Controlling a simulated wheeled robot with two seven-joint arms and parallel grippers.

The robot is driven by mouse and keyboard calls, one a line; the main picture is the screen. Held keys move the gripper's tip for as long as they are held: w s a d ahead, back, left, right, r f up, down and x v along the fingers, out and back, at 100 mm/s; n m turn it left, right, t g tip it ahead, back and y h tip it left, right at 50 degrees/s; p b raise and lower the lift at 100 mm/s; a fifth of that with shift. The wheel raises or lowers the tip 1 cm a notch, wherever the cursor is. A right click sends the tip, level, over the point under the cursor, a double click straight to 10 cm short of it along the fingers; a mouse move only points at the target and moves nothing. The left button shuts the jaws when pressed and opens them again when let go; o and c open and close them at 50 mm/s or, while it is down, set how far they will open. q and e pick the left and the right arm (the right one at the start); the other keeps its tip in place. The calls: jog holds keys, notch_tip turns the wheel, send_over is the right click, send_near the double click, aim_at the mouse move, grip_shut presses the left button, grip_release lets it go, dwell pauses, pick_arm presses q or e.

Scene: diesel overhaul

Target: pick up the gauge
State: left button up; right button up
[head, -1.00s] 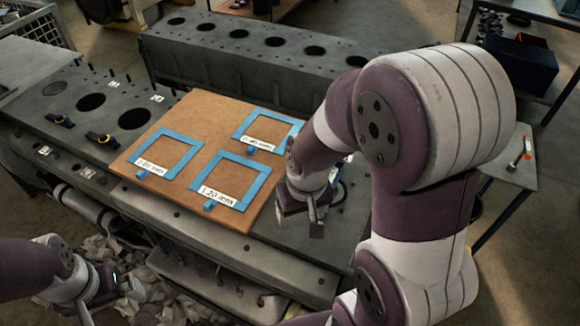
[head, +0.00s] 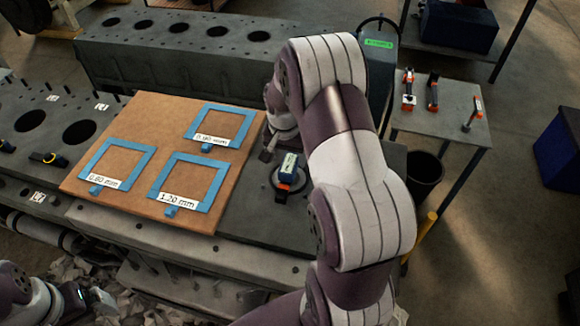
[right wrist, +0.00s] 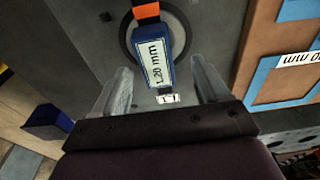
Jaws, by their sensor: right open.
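The gauge (head: 287,172) is a small blue block with an orange end and a white label. In the right wrist view the gauge (right wrist: 160,55) reads "1.20 mm". My right gripper (head: 267,152) is just behind and left of it in the head view. In the right wrist view its two fingers stand apart, with the label end of the gauge showing between them, not gripped. My left gripper (head: 92,298) is at the lower left, far from the gauge; its jaws are unclear.
The brown board (head: 140,125) carries blue tape squares labelled in mm. A side table (head: 445,118) at the right holds several orange-and-dark tools. A black bucket (head: 422,178) stands below it. A second grey block (head: 130,55) lies behind the board. My right arm covers part of the block top.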

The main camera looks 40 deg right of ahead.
aim_at(289, 163)
jog(key=f, duration=0.1)
jog(key=f+p, duration=0.1)
jog(key=f, duration=0.1)
jog(key=f+p, duration=0.1)
jog(key=f, duration=0.1)
jog(key=shift+d+f, duration=0.15)
jog(key=shift+d, duration=0.15)
jog(key=shift+d+f, duration=0.1)
jog(key=shift+f, duration=0.3)
jog(key=c, duration=1.3)
jog(key=shift+r, duration=0.1)
